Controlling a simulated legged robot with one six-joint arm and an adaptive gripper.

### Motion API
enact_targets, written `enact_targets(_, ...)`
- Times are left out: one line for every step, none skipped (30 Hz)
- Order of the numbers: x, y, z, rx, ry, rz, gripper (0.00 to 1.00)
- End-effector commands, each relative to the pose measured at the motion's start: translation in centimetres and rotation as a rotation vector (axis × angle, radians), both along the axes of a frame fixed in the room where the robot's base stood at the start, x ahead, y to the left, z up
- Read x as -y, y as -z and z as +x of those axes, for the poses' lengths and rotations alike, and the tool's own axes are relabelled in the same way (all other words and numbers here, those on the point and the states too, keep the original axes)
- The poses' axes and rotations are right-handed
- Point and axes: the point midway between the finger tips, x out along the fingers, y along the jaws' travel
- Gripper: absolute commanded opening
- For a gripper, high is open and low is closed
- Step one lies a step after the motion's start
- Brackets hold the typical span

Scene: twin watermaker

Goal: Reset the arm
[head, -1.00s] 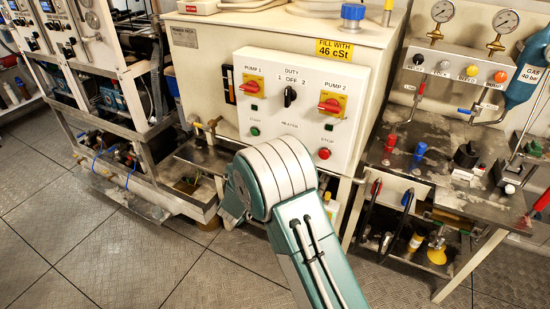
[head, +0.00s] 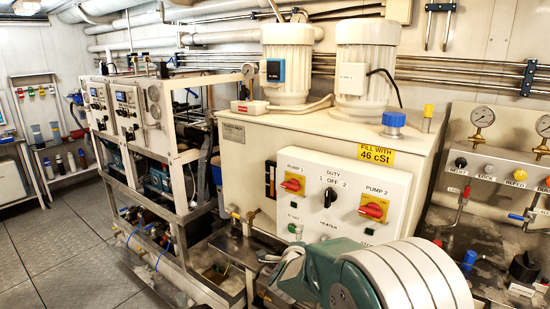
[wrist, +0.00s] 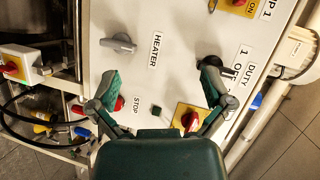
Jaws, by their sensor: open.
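My gripper (wrist: 162,76) is open in the wrist view, with its two fingers spread and nothing between them. It faces the white control panel (wrist: 175,35). The right fingertip overlaps the black duty knob (wrist: 209,61) in the picture; I cannot tell whether they touch. The left fingertip is near the red stop button (wrist: 118,103). In the head view my arm (head: 415,275), teal with white bands, fills the bottom right in front of the panel (head: 290,215).
The head view shows the power pack cabinet (head: 245,150) with two white motors on top. A metal rack (head: 185,205) stands left of it, and a gauge panel (head: 490,150) with valves at right. Open floor (head: 50,250) lies at far left.

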Motion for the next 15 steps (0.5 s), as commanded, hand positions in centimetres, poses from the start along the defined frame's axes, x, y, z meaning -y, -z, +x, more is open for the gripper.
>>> enact_targets(0.1, -1.7, -0.8, -0.024, -0.052, -0.025, 1.00)
enact_targets(0.0, -2.4, -1.3, -0.046, -0.089, -0.045, 1.00)
enact_targets(-0.1, -3.3, -2.0, -0.074, -0.136, -0.072, 1.00)
enact_targets(-0.1, -3.9, -2.6, -0.094, -0.171, -0.095, 1.00)
enact_targets(-0.2, -4.5, -3.3, -0.114, -0.208, -0.120, 1.00)
enact_targets(-0.3, -5.3, -4.3, -0.141, -0.255, -0.153, 1.00)
enact_targets(-0.2, -5.8, -5.0, -0.160, -0.290, -0.180, 1.00)
enact_targets(-0.2, -6.3, -5.9, -0.180, -0.325, -0.206, 1.00)
enact_targets(-0.2, -6.8, -7.0, -0.207, -0.371, -0.244, 1.00)
enact_targets(-0.2, -7.2, -7.9, -0.227, -0.404, -0.274, 1.00)
enact_targets(-0.1, -7.6, -8.9, -0.247, -0.438, -0.304, 1.00)
enact_targets(0.1, -8.0, -10.2, -0.273, -0.480, -0.345, 1.00)
enact_targets(0.2, -8.3, -11.3, -0.294, -0.513, -0.376, 1.00)
enact_targets(0.3, -8.5, -12.3, -0.315, -0.544, -0.409, 1.00)
enact_targets(0.6, -8.8, -13.8, -0.343, -0.585, -0.453, 1.00)
